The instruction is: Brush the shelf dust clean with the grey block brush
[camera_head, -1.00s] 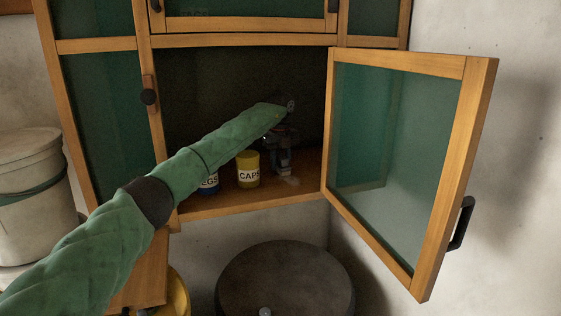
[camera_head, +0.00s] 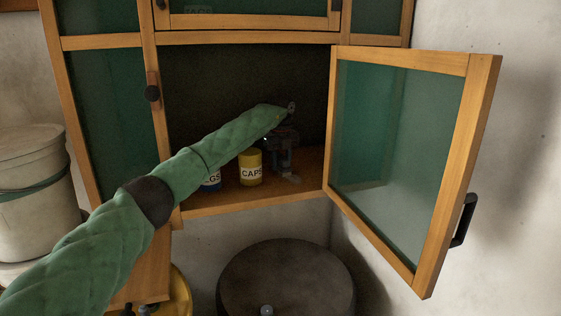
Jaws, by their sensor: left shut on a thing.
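My left arm reaches into the open cabinet, and my left gripper (camera_head: 284,166) points down over the shelf (camera_head: 240,200). It is shut on the grey block brush, which is small, dark and mostly hidden by the fingers; I cannot tell whether its bristles touch the shelf. A pale patch of dust (camera_head: 294,179) lies on the shelf just right of the fingertips. My right gripper is not in view.
A yellow CAPS tin (camera_head: 250,168) stands left of the gripper. The glass door (camera_head: 480,150) stands open at right. A dark round lid (camera_head: 285,280) and pale bucket (camera_head: 35,190) are outside.

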